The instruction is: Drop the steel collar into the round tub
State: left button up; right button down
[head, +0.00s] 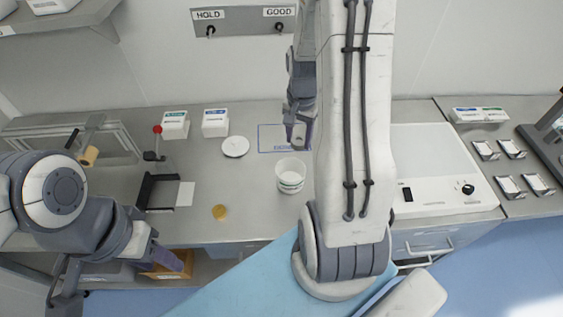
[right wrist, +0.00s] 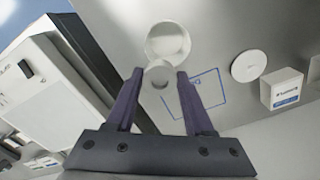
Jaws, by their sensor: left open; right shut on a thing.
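My right gripper (right wrist: 159,78) is shut on the steel collar (right wrist: 150,76), a pale ring with a round hole, held between the purple fingertips. The round tub (right wrist: 168,38) is a white, open cup just beyond the collar in the right wrist view; the collar overlaps its near rim in the picture. In the head view, the tub (head: 290,182) stands upright on the counter. My left gripper (head: 122,284) is open and empty at the lower left, in front of the counter edge.
A white disc (head: 235,146), a blue-outlined rectangle (head: 270,151), two white boxes (head: 215,123) and a small gold disc (head: 219,211) are on the counter (head: 240,190). A white machine (head: 440,180) stands to the right. A hook rail (head: 245,20) is on the wall.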

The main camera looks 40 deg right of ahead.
notch_tip(320, 180, down, 6)
jog(key=b, duration=0.5)
jog(key=shift+c, duration=1)
grip_release()
jog(key=shift+r, duration=0.1)
notch_tip(320, 180, up, 10)
jog(key=shift+r+b, duration=0.2)
jog(key=shift+b, duration=0.7)
jog(key=shift+a, duration=0.1)
